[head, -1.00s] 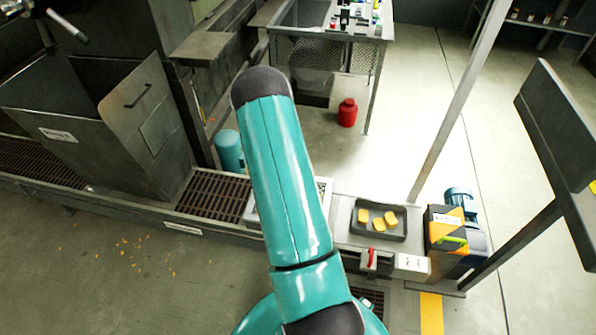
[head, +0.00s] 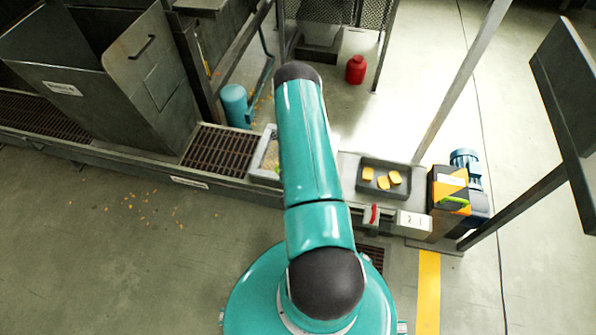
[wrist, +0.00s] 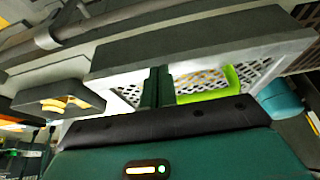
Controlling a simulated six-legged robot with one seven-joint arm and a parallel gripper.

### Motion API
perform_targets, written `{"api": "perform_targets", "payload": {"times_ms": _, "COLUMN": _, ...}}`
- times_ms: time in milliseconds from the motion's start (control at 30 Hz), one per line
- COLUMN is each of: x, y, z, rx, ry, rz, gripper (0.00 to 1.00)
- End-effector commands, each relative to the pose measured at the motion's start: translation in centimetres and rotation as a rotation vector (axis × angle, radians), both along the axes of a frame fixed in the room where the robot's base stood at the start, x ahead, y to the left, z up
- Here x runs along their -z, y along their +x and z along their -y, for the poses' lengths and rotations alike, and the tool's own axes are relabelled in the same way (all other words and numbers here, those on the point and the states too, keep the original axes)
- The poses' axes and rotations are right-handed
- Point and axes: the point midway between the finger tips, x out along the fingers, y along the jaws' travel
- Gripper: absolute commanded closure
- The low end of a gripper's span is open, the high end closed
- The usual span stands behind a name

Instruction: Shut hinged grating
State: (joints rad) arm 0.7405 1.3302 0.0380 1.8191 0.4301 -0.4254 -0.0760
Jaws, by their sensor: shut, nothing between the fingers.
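A light perforated grating (wrist: 255,72) with a bright lime-green part (wrist: 215,85), seemingly its handle, fills the middle of the wrist view. In the head view a pale-framed piece (head: 263,158), probably the same grating, shows left of my arm and is largely hidden by it. My gripper (wrist: 158,75) has its dark green fingers together in front of the perforated surface, just left of the lime-green part. I cannot tell whether they touch it. A wide grey bar or edge (wrist: 200,40) crosses above. The hinge and how far the grating stands open are not clear.
A dark tray with yellow-orange pieces (head: 383,178) lies right of my arm, beside a red switch (head: 373,213) and an orange-black motor unit (head: 449,196). Brown slatted grates (head: 220,149) and a blue-green cylinder (head: 235,105) are on the left. A slanted post (head: 460,85) stands at right.

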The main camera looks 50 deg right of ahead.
Motion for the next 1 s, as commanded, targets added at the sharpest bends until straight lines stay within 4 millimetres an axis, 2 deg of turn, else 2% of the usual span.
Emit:
{"api": "perform_targets", "payload": {"times_ms": 33, "x": 0.8, "y": -0.1, "z": -0.2, "rx": -0.001, "ry": 0.001, "rz": -0.002, "gripper": 1.0}}
{"api": "perform_targets", "payload": {"times_ms": 200, "x": 2.3, "y": -0.2, "z": -0.4, "rx": -0.001, "ry": 0.0, "rz": -0.002, "gripper": 1.0}}
{"api": "perform_targets", "payload": {"times_ms": 367, "x": 2.9, "y": -0.2, "z": -0.3, "rx": 0.0, "ry": -0.001, "rz": 0.0, "gripper": 1.0}}
{"api": "perform_targets", "payload": {"times_ms": 800, "x": 2.9, "y": -0.2, "z": -0.3, "rx": 0.0, "ry": 0.0, "rz": -0.001, "gripper": 1.0}}
{"api": "perform_targets", "payload": {"times_ms": 1000, "x": 2.1, "y": 0.1, "z": 0.0, "rx": 0.0, "ry": -0.002, "rz": 0.001, "gripper": 1.0}}
